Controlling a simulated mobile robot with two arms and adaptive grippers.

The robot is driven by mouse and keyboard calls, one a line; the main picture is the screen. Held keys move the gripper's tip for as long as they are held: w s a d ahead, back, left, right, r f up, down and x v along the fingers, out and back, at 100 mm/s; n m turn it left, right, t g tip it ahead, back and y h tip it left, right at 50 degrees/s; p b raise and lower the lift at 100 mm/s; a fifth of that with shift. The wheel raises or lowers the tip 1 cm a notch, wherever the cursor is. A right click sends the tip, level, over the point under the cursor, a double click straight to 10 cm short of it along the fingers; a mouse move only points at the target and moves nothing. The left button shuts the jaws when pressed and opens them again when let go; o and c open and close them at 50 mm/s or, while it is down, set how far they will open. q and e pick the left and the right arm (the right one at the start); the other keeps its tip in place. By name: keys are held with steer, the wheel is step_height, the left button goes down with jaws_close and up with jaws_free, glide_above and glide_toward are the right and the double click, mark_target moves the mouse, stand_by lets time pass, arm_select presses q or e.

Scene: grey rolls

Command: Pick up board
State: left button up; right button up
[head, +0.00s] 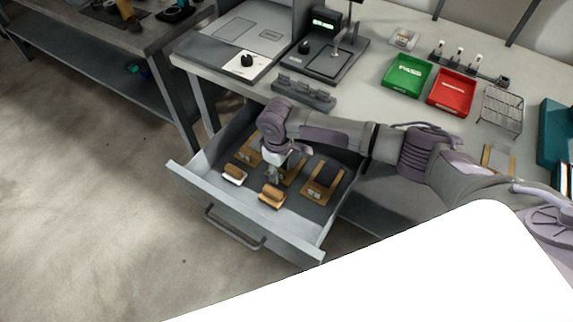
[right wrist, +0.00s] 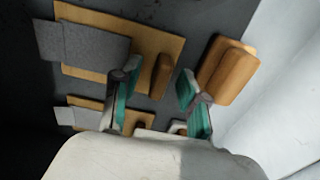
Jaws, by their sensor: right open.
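Several tan boards with grey rolls on them lie in an open drawer. The right board (head: 313,192) carries a dark roll (head: 329,172), the left board (head: 243,158) lies toward the drawer's left side, and a middle board is largely hidden by my right gripper (head: 273,173). My right gripper points down into the drawer, open. In the right wrist view, its teal fingers (right wrist: 156,82) stand apart with a tan upright piece (right wrist: 161,76) between them; contact cannot be told. A board with a grey roll (right wrist: 85,42) lies beside them. My left gripper is out of view.
The drawer (head: 190,178) has raised walls close around the boards. Two wooden-topped blocks (head: 271,195) (head: 234,173) lie near its front. Above stands a bench with a green tray (head: 407,75), a red tray (head: 451,92) and a wire rack (head: 501,109).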

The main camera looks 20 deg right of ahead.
jaws_close()
